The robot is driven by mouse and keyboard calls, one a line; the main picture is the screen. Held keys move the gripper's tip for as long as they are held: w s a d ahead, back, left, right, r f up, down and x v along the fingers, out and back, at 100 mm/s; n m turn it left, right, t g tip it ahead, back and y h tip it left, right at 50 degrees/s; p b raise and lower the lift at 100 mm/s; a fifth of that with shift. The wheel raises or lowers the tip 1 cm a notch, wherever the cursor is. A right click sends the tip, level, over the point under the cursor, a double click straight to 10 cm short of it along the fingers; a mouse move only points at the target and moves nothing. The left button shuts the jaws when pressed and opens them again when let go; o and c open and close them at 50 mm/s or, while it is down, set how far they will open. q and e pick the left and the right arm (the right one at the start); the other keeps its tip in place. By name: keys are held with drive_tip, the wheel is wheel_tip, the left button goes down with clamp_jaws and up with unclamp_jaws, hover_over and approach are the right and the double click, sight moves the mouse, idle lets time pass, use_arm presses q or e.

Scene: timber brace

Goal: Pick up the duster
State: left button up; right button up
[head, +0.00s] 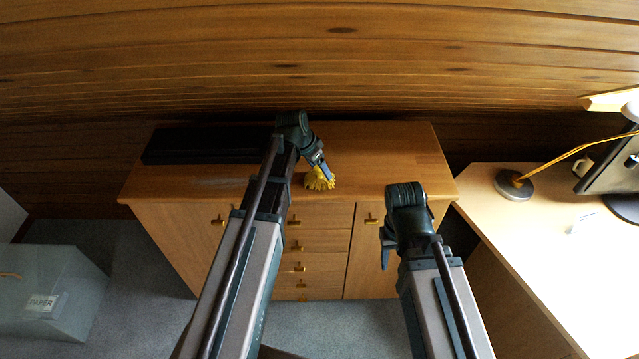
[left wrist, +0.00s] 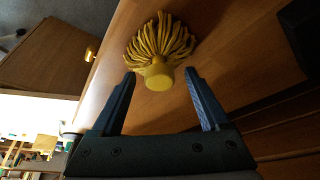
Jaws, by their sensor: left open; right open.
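The yellow duster (head: 319,180) lies on the wooden cabinet top, near its front edge. In the left wrist view the duster (left wrist: 160,50) shows a fan of yellow strands and a round yellow handle end facing the camera. My left gripper (head: 327,173) is over the duster. In the left wrist view its two fingers (left wrist: 162,80) are spread open, with the handle end between and just beyond the tips; I cannot tell whether they touch it. My right gripper (head: 386,250) is open and empty, in front of the cabinet, away from the duster.
The wooden cabinet (head: 390,150) has several drawers and doors with brass handles. A black flat box (head: 205,145) lies at its back left. A desk (head: 540,230) with a lamp (head: 514,184) and a monitor stands on the right. A grey bin (head: 50,290) is on the left floor.

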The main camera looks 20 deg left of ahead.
use_arm(q)
drive_tip(key=shift+w+d+f, duration=0.1)
drive_tip(key=shift+f, duration=0.3)
drive_tip(key=shift+r, duration=0.1)
clamp_jaws()
drive_tip(key=shift+r, duration=0.1)
drive_tip(key=shift+r+p, duration=0.8)
drive_tip(key=shift+p, duration=0.15)
wheel_tip(320, 180, up, 2)
drive_tip(key=shift+p, duration=1)
drive_tip(key=s+d+r+p, duration=0.1)
drive_tip(key=s+d, duration=0.9)
drive_tip(key=s, duration=0.2)
drive_tip(key=shift+d, duration=0.35)
drive_tip(key=shift+r, duration=0.1)
